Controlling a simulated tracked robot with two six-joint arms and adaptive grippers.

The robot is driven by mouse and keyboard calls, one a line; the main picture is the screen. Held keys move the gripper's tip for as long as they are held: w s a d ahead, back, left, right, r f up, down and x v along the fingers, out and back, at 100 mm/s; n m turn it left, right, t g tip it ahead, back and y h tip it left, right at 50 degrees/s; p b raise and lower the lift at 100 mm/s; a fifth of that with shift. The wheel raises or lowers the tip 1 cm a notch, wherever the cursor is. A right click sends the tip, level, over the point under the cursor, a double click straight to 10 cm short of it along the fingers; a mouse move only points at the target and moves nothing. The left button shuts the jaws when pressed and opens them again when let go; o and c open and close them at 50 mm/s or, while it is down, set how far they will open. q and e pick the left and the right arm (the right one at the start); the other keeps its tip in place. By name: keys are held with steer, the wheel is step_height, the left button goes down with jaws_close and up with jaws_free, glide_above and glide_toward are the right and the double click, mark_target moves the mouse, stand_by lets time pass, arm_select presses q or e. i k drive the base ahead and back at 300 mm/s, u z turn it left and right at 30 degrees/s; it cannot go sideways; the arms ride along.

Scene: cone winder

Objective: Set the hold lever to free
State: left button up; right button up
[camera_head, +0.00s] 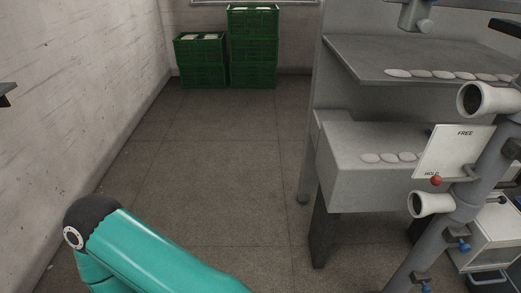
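The hold lever's red knob (437,181) is at the right, beside the word HOLD at the lower left of a white label plate (455,152). The word FREE is printed near the top of that plate. The lever's rod runs from the knob to the right, toward a slanted grey tube. Neither of my grippers is in view. Only a teal link of one of my arms, with a dark joint, shows at the bottom left, well away from the lever.
The grey winder frame (353,165) fills the right side, with white round pieces on its shelf (440,58) and lower box. White cylindrical parts (432,204) jut out near the plate. Green crates (253,48) are stacked at the back. The floor (225,150) between is clear.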

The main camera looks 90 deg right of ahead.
mark_target(436, 180)
steer(key=u, duration=0.25)
steer(key=i, duration=0.7)
steer(key=z, duration=1.2)
steer(key=i, duration=0.15)
steer(key=z, duration=2)
steer(key=i, duration=0.25)
steer(key=z, duration=1.65)
steer(key=k, duration=0.6)
steer(key=z, duration=0.45)
steer(key=i, duration=1.65)
steer(key=u, duration=0.45)
